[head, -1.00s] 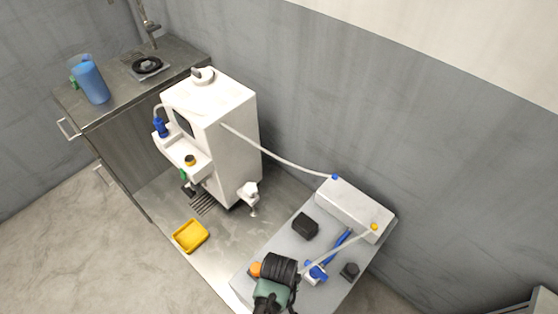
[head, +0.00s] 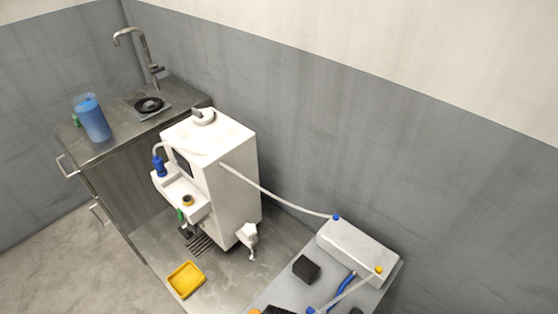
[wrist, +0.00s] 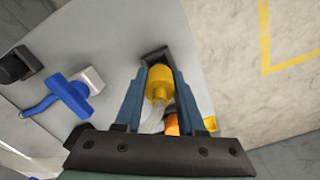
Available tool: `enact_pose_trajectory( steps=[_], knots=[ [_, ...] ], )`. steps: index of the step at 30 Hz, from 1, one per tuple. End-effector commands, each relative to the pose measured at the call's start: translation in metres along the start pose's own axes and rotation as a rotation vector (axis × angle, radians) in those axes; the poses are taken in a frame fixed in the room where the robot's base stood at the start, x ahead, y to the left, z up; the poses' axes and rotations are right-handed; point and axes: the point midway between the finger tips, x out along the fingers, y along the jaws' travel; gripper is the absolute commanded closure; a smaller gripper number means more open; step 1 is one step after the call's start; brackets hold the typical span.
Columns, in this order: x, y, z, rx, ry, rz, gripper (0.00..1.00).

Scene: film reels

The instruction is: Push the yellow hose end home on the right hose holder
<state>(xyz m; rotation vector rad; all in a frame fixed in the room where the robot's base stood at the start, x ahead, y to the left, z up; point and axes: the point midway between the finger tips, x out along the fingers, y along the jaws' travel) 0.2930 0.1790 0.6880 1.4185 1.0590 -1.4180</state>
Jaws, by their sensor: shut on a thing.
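The yellow hose end (wrist: 158,84) sits between the two fingers of my gripper (wrist: 158,72) in the wrist view, and the gripper is shut on it. A pale hose (wrist: 152,118) runs back from it. A dark block (wrist: 154,54) stands at the fingertips, close to the front of the hose end. It may be the right hose holder; I cannot tell whether the hose end touches it or how far on it is. In the head view my gripper is almost wholly cut off by the bottom edge.
The white tank (head: 350,248) has blue and yellow caps. A white machine (head: 235,170) stands behind a yellow tray (head: 186,279).

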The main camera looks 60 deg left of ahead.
Motion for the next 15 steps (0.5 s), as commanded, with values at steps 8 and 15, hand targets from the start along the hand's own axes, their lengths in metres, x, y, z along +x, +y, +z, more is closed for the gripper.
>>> enact_pose_trajectory(
  steps=[8, 15],
  knots=[
    [0.016, 0.0, 0.0, 0.0, 0.0, 0.0, 1.0],
    [0.017, 0.0, 0.0, 0.0, 0.0, 0.0, 0.34]
  ],
)
